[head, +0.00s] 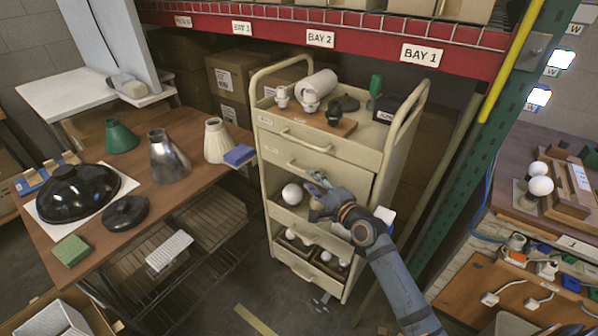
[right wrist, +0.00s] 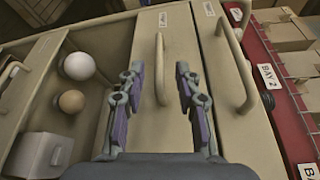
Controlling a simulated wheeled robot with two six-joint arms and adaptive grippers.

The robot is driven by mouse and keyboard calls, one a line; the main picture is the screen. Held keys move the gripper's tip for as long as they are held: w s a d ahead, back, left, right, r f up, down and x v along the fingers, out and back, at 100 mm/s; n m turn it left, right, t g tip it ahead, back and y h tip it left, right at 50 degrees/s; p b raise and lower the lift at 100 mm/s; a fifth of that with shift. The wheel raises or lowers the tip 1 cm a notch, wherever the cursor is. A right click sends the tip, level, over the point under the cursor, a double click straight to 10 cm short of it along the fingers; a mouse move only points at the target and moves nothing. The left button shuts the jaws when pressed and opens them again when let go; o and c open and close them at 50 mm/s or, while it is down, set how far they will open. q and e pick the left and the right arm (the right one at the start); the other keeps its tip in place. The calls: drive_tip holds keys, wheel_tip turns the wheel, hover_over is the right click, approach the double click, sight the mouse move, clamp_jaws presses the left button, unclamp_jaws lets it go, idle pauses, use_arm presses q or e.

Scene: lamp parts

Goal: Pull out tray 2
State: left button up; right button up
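A cream cart (head: 270,115) with stacked trays stands in the middle of the head view. Its upper tray fronts look shut, each with a bar handle. The second front's handle (head: 309,171) is just above my right gripper (head: 317,184). In the right wrist view my right gripper (right wrist: 158,72) is open, its fingers on either side of a bar handle (right wrist: 160,68) on a labelled tray front (right wrist: 141,38). I cannot tell whether they touch the handle. The label's number is too small to read. My left gripper is not in view.
Below, the cart holds a white bulb (head: 292,194) and lower trays with more bulbs. A brown table (head: 190,190) with lamp shades stands left. A green rack post (head: 480,150) and a bench (head: 500,180) are at right. A red shelf beam (head: 370,43) is behind.

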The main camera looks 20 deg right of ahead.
sight(299, 169)
drive_tip(key=b+x, duration=0.1)
drive_tip(key=x, duration=0.7)
drive_tip(key=shift+s, duration=0.1)
drive_tip(key=shift+c, duration=0.3)
clamp_jaws()
